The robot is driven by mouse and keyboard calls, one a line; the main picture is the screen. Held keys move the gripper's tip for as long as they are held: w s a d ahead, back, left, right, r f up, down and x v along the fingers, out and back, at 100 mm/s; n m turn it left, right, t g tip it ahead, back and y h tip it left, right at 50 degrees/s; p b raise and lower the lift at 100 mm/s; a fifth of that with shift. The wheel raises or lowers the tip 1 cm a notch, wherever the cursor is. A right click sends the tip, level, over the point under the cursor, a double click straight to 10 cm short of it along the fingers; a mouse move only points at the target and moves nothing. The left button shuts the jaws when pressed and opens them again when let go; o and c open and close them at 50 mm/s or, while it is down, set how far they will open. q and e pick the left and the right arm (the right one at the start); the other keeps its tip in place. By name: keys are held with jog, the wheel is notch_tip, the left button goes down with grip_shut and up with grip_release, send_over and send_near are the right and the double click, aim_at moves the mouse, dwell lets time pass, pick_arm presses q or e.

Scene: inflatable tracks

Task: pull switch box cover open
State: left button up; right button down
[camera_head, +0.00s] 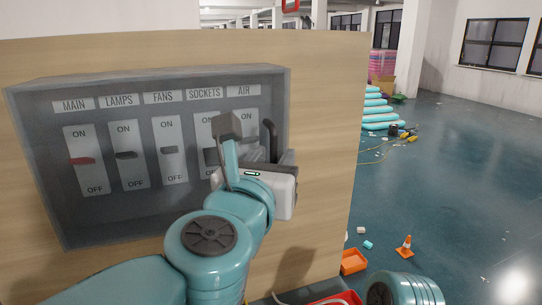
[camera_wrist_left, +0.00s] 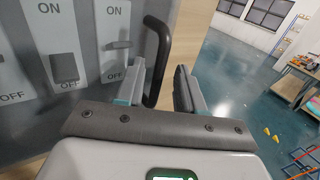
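The grey switch box (camera_head: 60,225) is on a wooden panel, its see-through cover (camera_head: 180,76) closed over labelled switches. My left gripper (camera_head: 262,152) is at the handle, fingers apart. In the left wrist view the handle's lower end is between the fingers (camera_wrist_left: 160,88), nearer the left one, with a gap to the right one. My right gripper is not in view.
The wooden panel (camera_head: 325,130) ends right of the box, with open blue floor (camera_head: 460,180) beyond. An orange bin (camera_head: 353,262) and a traffic cone (camera_head: 404,246) are on the floor near the panel's lower right. Teal inflatable tubes (camera_head: 378,115) lie farther back.

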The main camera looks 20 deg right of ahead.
pick_arm(q)
jog(key=shift+a, duration=0.15)
jog(key=shift+c, duration=0.7)
jog(key=c, duration=0.5)
grip_shut()
jog(key=shift+s, duration=0.1)
